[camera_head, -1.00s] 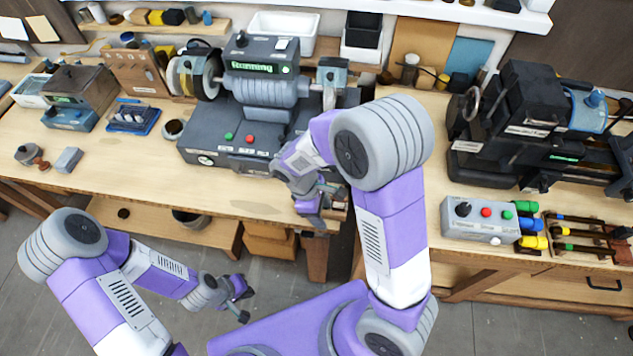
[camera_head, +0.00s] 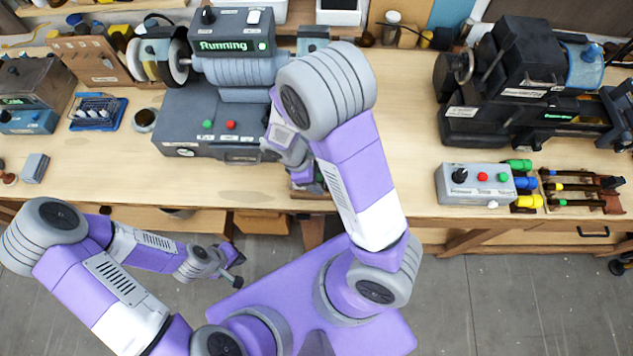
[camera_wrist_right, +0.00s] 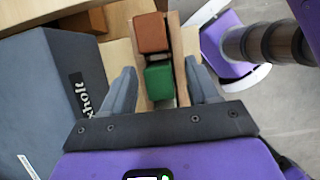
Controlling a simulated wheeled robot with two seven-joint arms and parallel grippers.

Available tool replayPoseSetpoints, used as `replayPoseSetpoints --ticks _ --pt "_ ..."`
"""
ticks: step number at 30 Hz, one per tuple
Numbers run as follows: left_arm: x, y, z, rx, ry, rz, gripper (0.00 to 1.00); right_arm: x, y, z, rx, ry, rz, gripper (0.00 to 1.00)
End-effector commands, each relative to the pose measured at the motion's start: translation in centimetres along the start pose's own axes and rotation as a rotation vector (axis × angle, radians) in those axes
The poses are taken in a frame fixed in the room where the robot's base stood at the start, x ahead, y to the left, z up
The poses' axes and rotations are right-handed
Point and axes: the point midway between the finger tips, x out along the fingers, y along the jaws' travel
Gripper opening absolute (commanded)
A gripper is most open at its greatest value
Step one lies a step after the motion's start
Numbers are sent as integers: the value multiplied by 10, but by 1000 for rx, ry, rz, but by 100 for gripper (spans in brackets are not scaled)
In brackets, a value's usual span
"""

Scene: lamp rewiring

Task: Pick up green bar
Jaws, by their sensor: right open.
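The green bar (camera_wrist_right: 159,80) shows in the right wrist view as a short green block in a narrow wooden holder (camera_wrist_right: 174,50). A red-brown block (camera_wrist_right: 151,33) sits just beyond it. My right gripper (camera_wrist_right: 158,72) is open, with one finger on each side of the green bar. I cannot tell whether either finger touches it. In the head view my right gripper (camera_head: 308,182) is at the bench's front edge, and my arm largely hides the holder. My left gripper (camera_head: 236,268) hangs in front of the bench, open and empty.
A grey machine (camera_head: 215,125) marked "Running" stands left of my right gripper. A control box (camera_head: 476,185) with coloured plugs and a dark lathe-like machine (camera_head: 520,90) are to the right. The bench top (camera_head: 405,170) between them is clear.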

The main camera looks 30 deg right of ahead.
Motion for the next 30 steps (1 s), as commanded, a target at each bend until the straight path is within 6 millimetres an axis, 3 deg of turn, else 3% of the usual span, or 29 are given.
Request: replayPoseSetpoints --ticks 5,17,26,30 --pt "0 0 0 0 0 0 0 0 0 0 1 0 0 60" --pt "0 0 0 0 0 0 0 -1 0 0 1 1 0 0" --pt "0 0 0 0 0 0 0 -1 0 0 1 1 1 0" --pt "-2 1 0 0 0 0 0 -12 1 4 2 4 2 0"
